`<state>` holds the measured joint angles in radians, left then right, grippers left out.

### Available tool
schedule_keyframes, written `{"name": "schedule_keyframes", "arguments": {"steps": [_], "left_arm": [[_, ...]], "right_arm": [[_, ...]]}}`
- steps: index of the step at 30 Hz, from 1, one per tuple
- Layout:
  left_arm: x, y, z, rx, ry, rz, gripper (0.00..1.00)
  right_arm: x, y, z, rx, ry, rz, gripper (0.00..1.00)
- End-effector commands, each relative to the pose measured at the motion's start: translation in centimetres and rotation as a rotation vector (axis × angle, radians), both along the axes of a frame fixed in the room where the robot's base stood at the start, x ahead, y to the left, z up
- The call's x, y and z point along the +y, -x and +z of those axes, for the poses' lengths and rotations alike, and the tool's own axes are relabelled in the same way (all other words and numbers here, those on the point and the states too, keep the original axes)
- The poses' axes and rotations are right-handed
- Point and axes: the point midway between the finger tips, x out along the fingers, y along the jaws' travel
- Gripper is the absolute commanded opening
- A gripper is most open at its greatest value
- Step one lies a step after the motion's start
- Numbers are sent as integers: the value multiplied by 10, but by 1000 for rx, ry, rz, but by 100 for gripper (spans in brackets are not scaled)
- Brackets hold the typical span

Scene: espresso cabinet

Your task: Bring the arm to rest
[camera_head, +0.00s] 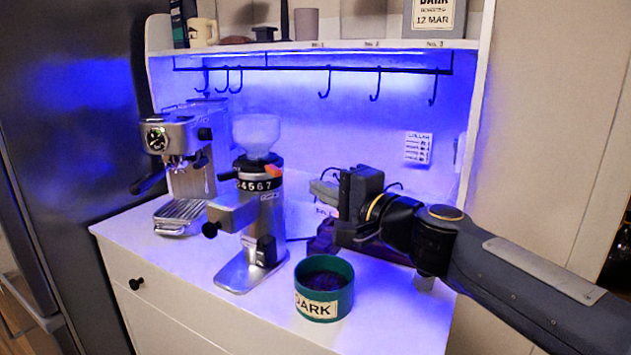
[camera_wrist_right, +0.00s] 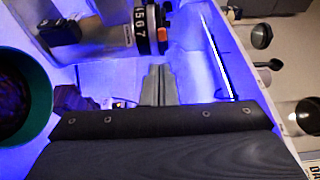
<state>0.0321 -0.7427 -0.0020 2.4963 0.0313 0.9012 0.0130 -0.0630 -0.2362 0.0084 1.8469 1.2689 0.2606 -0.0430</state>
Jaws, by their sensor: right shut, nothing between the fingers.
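My right arm comes in from the right in the head view. Its gripper (camera_head: 322,190) is above the counter, behind and above the green tin and to the right of the grinder. The fingers are shut and empty; they also show in the right wrist view (camera_wrist_right: 158,85), closed together. The gripper's body hides part of a dark wooden object (camera_head: 320,240) on the counter behind it. My left gripper is in neither view.
A green tin labelled DARK (camera_head: 323,308) stands open at the counter's front. A grinder (camera_head: 258,215) and an espresso machine (camera_head: 185,160) stand left of it. Hooks (camera_head: 325,85) hang under the shelf (camera_head: 310,45). The front right counter (camera_head: 400,315) is clear.

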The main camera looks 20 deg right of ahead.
Motion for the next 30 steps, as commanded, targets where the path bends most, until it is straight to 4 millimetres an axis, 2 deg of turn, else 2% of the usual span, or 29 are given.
{"name": "schedule_keyframes", "arguments": {"steps": [5, 22, 26, 29, 30], "left_arm": [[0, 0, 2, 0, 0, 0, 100], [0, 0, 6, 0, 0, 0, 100], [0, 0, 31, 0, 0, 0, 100], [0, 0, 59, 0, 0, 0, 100], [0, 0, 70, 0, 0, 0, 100]], "right_arm": [[2, 12, 1, -1, 1, -1, 0], [4, 17, 1, 0, 24, 10, 0], [18, 48, -6, 21, 193, 96, 0], [34, 91, -33, 79, 422, 222, 0], [39, 112, -49, 117, 521, 279, 0]]}}
